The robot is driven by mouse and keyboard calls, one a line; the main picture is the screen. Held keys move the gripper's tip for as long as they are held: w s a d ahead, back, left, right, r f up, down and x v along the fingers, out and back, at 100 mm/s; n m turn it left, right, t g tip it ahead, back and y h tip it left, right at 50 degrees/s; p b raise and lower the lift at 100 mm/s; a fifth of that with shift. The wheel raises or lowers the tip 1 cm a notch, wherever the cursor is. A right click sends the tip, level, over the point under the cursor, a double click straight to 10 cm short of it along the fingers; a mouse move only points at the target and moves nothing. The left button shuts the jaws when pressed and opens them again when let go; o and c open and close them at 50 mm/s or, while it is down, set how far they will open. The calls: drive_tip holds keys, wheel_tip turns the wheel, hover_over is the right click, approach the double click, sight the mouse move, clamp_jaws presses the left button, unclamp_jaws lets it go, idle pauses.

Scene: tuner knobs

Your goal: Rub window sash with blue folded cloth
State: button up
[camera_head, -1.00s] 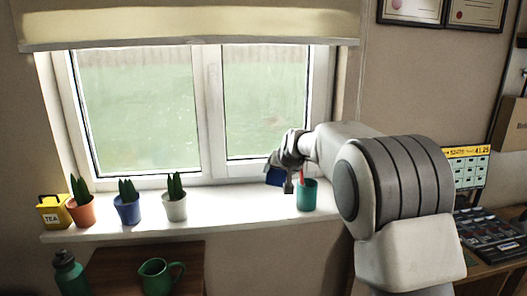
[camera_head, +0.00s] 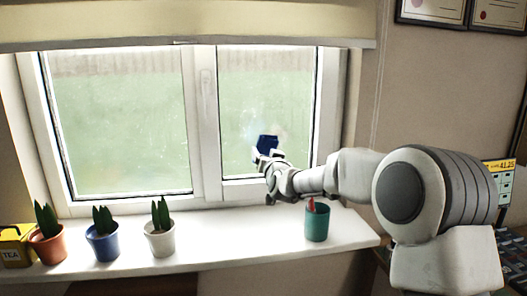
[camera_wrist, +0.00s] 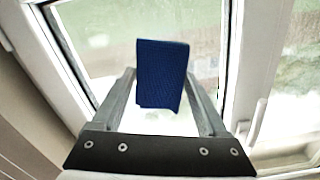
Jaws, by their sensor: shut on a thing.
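The blue folded cloth (camera_head: 267,143) is held upright by my gripper (camera_head: 264,158) in front of the right window sash (camera_head: 211,140). In the wrist view the cloth (camera_wrist: 162,75) sits between the two fingers of my gripper (camera_wrist: 160,92), with the glass behind it. My gripper is shut on the cloth. The cloth shows against the lower part of the right pane. I cannot tell whether it touches the glass or the frame.
The white sill (camera_head: 200,245) lies below. A teal pot (camera_head: 317,224) with a red item stands under my arm. Three potted plants, orange (camera_head: 48,248), blue (camera_head: 103,243) and white (camera_head: 160,240), and a yellow tea tin (camera_head: 15,246) stand at the left.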

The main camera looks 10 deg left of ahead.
drive_tip(key=shift+r+p+x, duration=0.2)
drive_tip(key=shift+p+x, duration=0.65)
drive_tip(key=shift+x, duration=0.4)
drive_tip(key=shift+p+x, duration=1.35)
drive_tip(key=shift+x, duration=0.8)
drive_tip(key=shift+f, duration=0.15)
drive_tip(key=shift+p+x, duration=0.3)
drive_tip(key=shift+x, duration=0.65)
